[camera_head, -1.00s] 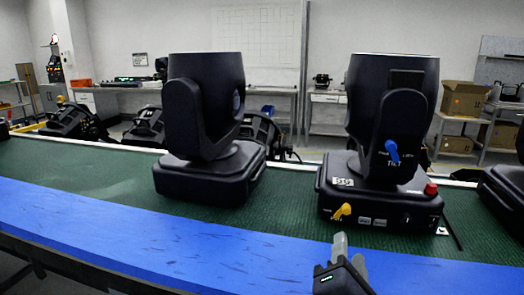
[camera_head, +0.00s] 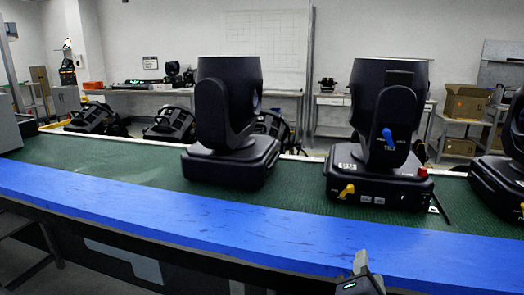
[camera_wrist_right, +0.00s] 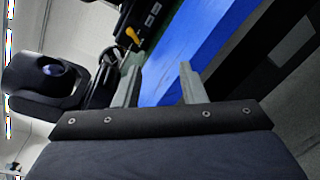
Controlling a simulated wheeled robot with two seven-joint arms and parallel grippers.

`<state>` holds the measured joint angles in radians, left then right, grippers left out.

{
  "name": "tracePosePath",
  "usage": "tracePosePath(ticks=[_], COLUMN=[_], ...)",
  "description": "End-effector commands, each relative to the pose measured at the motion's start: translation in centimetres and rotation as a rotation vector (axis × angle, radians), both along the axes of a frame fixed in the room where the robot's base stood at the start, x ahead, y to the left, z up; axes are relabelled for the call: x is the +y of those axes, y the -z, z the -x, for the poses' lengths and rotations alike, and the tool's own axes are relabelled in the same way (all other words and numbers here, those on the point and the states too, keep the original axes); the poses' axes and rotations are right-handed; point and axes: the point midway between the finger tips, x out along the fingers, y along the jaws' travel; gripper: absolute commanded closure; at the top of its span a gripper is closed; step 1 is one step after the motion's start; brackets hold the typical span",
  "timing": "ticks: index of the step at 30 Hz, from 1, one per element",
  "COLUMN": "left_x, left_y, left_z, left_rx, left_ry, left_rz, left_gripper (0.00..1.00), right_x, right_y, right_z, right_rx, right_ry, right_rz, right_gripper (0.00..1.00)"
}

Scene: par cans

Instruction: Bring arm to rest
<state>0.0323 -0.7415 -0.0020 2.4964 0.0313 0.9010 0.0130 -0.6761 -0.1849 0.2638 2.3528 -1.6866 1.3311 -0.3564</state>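My right gripper (camera_head: 360,266) shows at the bottom of the head view, in front of the blue table edge and below the black par can (camera_head: 385,120) with the blue and yellow knobs. In the right wrist view the right gripper (camera_wrist_right: 159,82) has its two grey fingers apart, with nothing between them. It touches no fixture that I can see. My left gripper is in neither view.
Another black par can (camera_head: 228,120) stands on the green mat (camera_head: 110,172) left of centre, and a third (camera_head: 500,175) is cut off at the right edge. The blue front strip (camera_head: 180,215) is bare. Cardboard boxes (camera_head: 465,103) stand behind at right.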

Motion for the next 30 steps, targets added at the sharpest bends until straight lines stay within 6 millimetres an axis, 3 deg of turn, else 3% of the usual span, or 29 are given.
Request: tracePosePath(ticks=[5, 11, 17, 22, 30], left_x=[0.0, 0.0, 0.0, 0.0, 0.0], left_y=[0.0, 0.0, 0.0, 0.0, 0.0], left_z=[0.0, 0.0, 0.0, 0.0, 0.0], left_rx=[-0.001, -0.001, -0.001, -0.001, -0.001], left_ry=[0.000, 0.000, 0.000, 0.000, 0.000], left_rz=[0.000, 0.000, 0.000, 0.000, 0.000], left_gripper=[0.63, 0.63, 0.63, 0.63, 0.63], right_x=[-2.4, -6.1, -9.0, -7.8, -4.5], right_y=[2.3, 6.7, 13.1, 17.2, 17.5], right_z=[0.5, 2.3, 6.9, 11.3, 13.1], right_rx=[0.082, 0.223, 0.392, 0.468, 0.424], right_ry=[0.077, 0.229, 0.495, 0.767, 1.005], right_rz=[-0.105, -0.327, -0.766, -1.308, -1.924], right_gripper=[0.63, 0.63, 0.63, 0.63, 0.63])
